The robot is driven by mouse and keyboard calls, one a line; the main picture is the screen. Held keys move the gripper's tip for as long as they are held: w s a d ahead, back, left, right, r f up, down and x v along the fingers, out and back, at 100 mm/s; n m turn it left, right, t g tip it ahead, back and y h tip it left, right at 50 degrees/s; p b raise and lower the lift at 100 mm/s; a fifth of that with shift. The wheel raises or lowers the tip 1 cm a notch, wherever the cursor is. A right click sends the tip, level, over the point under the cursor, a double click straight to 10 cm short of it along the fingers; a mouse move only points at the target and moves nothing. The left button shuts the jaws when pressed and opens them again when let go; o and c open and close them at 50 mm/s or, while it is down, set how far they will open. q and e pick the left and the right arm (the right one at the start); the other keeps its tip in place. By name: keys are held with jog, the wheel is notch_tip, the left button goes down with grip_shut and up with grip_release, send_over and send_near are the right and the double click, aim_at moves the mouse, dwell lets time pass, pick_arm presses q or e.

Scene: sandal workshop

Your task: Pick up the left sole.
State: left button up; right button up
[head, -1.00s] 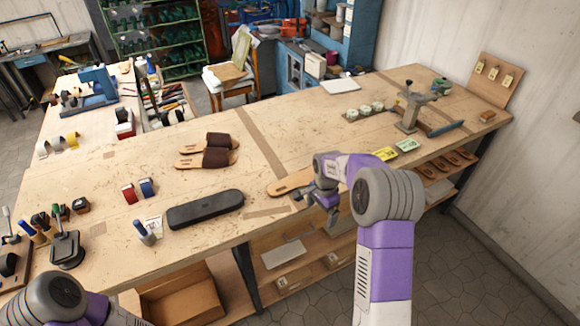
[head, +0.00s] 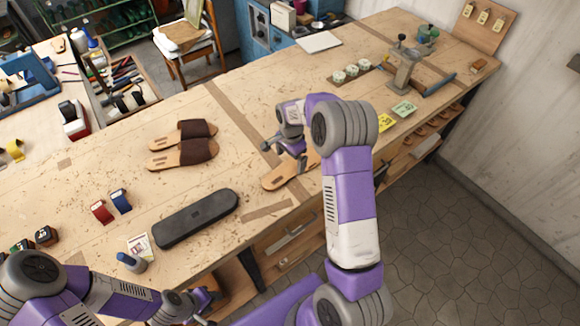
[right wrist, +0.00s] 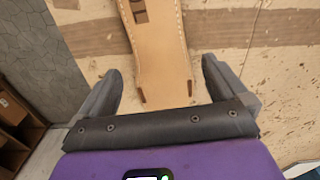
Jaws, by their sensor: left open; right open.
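A single tan sole (head: 277,181) lies flat on the workbench, partly hidden behind my right arm in the head view. My right gripper (head: 284,154) is open over it. In the right wrist view the stitched sole (right wrist: 157,48) runs lengthwise between the two fingers of the right gripper (right wrist: 160,88), with clear gaps on both sides and nothing held. Small dark slots show near its close end. My left gripper (head: 192,304) is low at the bottom of the head view, in front of the bench edge, open and away from the sole.
Two sandals with dark brown straps (head: 183,154) lie left of the sole. A long black case (head: 196,218) lies near the front edge. Yellow and green notes (head: 385,122), a row of small round pots (head: 351,71) and a press (head: 405,68) stand to the right.

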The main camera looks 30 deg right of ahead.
aim_at(291, 167)
jog(key=shift+f, duration=1.85)
jog(key=c, duration=1)
jog(key=shift+r, duration=0.15)
